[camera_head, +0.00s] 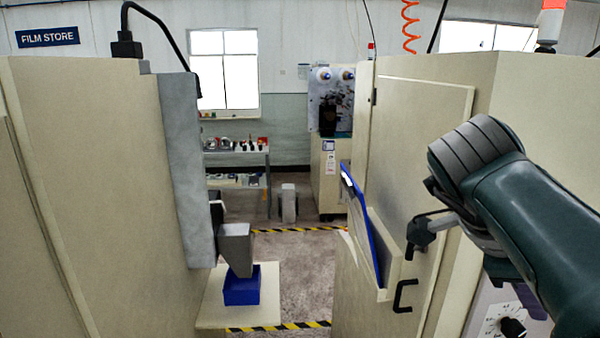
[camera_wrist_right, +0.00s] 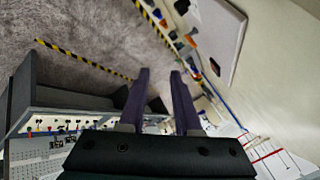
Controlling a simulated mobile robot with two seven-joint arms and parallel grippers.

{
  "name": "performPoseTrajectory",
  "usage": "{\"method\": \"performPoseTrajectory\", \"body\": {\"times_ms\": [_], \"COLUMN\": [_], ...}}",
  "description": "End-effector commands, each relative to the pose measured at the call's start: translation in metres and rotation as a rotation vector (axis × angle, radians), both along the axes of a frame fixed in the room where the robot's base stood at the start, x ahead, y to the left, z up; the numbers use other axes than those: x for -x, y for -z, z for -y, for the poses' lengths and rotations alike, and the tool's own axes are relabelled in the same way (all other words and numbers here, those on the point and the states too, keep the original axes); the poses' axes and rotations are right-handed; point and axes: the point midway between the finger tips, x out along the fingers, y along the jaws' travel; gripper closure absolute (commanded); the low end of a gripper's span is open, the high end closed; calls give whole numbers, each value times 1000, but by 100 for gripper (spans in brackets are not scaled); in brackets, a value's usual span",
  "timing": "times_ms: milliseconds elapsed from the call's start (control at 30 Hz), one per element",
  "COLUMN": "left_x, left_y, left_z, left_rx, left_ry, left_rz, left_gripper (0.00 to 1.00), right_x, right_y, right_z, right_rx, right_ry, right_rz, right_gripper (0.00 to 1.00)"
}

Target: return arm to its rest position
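My right arm (camera_head: 530,210) comes in from the right edge of the head view, dark green with a ribbed dark joint at its upper end. It is in front of the beige cabinet on the right. My right gripper (camera_wrist_right: 159,74) shows in the right wrist view with two dark purple fingers apart. Nothing is visible between them; the floor and equipment show beyond. In the head view I cannot clearly make out its fingertips. My left arm and gripper are not in view.
Beige cabinets (camera_head: 90,190) flank a floor passage (camera_head: 305,270) with black-and-yellow tape (camera_head: 290,326). A blue box (camera_head: 242,287) sits on a pale platform (camera_head: 212,312) under a grey chute (camera_head: 235,243). A blue clipboard (camera_head: 364,222) is in the right cabinet's door pocket, above a black handle (camera_head: 402,297).

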Motion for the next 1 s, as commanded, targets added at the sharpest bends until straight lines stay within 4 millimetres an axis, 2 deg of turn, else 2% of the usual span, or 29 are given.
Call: {"method": "performPoseTrajectory", "body": {"times_ms": [100, 167, 267, 333, 367, 400, 467, 500, 567, 600, 667, 700, 767, 800, 867, 900, 1000], "left_x": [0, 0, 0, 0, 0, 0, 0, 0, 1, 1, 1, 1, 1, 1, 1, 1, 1], "left_y": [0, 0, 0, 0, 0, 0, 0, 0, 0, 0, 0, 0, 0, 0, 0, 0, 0], "left_z": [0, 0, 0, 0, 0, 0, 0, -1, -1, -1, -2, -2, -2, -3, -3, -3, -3], "left_rx": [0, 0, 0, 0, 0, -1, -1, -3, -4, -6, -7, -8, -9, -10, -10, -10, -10], "left_ry": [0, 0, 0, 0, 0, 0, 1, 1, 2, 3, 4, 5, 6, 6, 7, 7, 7], "left_rz": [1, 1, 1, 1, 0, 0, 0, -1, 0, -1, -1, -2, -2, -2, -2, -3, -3], "left_gripper": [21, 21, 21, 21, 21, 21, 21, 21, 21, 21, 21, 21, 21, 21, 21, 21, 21], "right_x": [-16, -25, -40, -50, -54, -58, -61, -61, -57, -52, -39, -27, -5, 14, 45, 68, 127], "right_y": [-19, -33, -70, -104, -119, -139, -162, -172, -177, -174, -159, -143, -113, -90, -54, -32, 12], "right_z": [31, 45, 63, 65, 61, 50, 25, 4, -33, -58, -95, -116, -142, -154, -162, -162, -145], "right_rx": [154, 244, 420, 566, 630, 709, 812, 866, 924, 947, 953, 941, 897, 851, 763, 693, 511], "right_ry": [-30, -62, -159, -281, -352, -459, -646, -782, -1001, -1152, -1381, -1530, -1743, -1872, -2039, -2127, -2253], "right_rz": [160, 251, 424, 557, 612, 680, 759, 791, 814, 805, 762, 711, 600, 506, 334, 204, -120], "right_gripper": [68, 68, 68, 68, 68, 68, 68, 68, 68, 68, 68, 68, 68, 68, 68, 68, 68]}}
